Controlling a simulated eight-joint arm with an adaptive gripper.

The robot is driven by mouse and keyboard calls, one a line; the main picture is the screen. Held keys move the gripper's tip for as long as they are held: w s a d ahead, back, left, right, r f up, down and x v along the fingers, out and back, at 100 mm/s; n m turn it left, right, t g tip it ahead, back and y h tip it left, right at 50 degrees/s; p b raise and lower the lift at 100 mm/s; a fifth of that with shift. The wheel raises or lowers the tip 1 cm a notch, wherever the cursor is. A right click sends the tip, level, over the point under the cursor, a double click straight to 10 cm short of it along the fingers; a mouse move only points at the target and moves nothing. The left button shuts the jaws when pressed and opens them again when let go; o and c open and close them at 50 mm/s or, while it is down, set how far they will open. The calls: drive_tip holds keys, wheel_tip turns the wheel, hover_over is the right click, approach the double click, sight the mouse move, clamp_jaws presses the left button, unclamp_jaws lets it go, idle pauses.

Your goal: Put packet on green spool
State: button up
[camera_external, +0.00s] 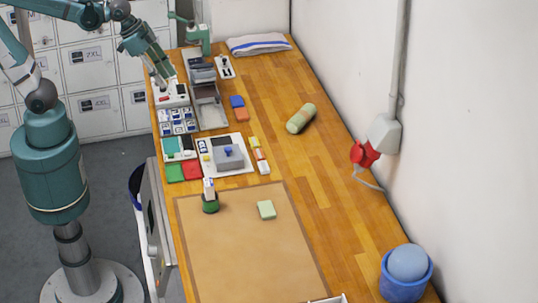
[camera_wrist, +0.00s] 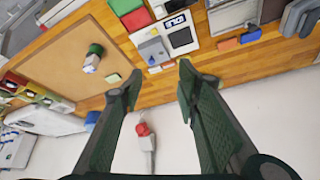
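A small round dark green item (camera_external: 210,206), which looks like the green spool, stands on the brown mat near its far left corner. A small white upright piece (camera_external: 209,188) with dark markings sits on top of it. It may be the packet, but I cannot tell for sure. In the wrist view, the green item (camera_wrist: 97,48) and the white piece (camera_wrist: 91,61) show together at left, upside down. My gripper (camera_external: 163,80) is at the table's far left, above a white and red device, well away from the spool. In the wrist view its fingers (camera_wrist: 160,75) are apart with nothing between them.
A pale green block (camera_external: 266,210) lies on the mat (camera_external: 245,265). A white tray (camera_external: 240,168) with a grey box, red and green squares and several small boxes stand beyond it. A green roll (camera_external: 300,118) lies near the wall. A blue bucket (camera_external: 404,288) stands at the front right.

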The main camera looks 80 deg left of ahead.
drive_tip(key=s+a+n+t+y, duration=0.1)
drive_tip(key=s+a+n+t, duration=0.1)
drive_tip(key=s+a+n, duration=0.3)
drive_tip(key=s+a, duration=0.1)
drive_tip(key=a, duration=0.2)
drive_tip(key=shift+s+a+r+y, duration=0.3)
drive_tip(key=shift+s+y, duration=0.1)
drive_tip(key=shift+f, duration=0.1)
wheel_tip(320, 180, down, 10)
drive_tip(key=b, duration=1)
drive_tip(key=shift+f+b, duration=0.25)
drive_tip(key=shift+b, duration=0.15)
idle(0.4)
